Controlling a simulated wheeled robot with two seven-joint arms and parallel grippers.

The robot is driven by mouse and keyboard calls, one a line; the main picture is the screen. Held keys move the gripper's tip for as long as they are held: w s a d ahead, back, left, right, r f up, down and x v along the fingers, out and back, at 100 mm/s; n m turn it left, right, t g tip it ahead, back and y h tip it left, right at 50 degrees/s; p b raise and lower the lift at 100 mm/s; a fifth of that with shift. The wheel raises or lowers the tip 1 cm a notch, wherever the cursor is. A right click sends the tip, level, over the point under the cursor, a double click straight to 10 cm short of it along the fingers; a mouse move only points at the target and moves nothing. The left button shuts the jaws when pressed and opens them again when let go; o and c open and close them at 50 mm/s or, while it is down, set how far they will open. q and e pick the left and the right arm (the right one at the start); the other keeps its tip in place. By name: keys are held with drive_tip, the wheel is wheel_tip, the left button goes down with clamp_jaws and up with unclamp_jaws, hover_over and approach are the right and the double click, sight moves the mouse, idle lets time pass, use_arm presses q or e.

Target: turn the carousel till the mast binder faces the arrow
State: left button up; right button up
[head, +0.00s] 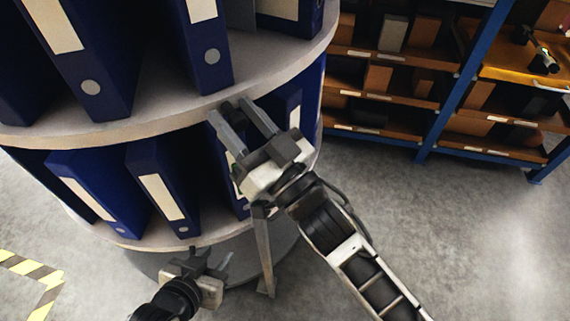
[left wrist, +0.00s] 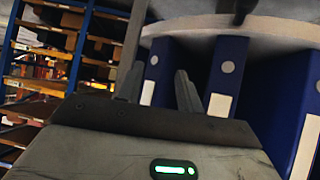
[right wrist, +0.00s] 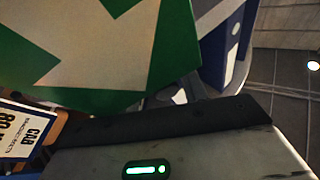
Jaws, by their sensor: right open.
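The carousel (head: 175,113) has two visible tiers of upright blue binders. Their spine labels are not readable, so I cannot tell which is the mast binder. My right gripper (head: 241,110) is open at the rim of the middle shelf, beside a small dark peg (head: 232,108) that appears to lie between its fingers, not gripped. My left gripper (head: 209,260) is open and empty, low in front of the carousel's bottom edge. A green board with a white arrow-like shape (right wrist: 85,45) fills much of the right wrist view. Its full outline and pointing direction are cut off.
A thin grey post (head: 264,252) stands close to the carousel, below my right gripper. Blue-framed shelving (head: 452,105) with boxes stands at the right. A yellow and black floor marking (head: 30,268) lies at the left. The floor at the lower right is clear.

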drive_tip(key=b+v, duration=0.3)
drive_tip(key=v, duration=1.2)
drive_tip(key=shift+s+f, duration=0.15)
drive_tip(key=shift+s, duration=0.05)
drive_tip(key=shift+d, duration=0.1)
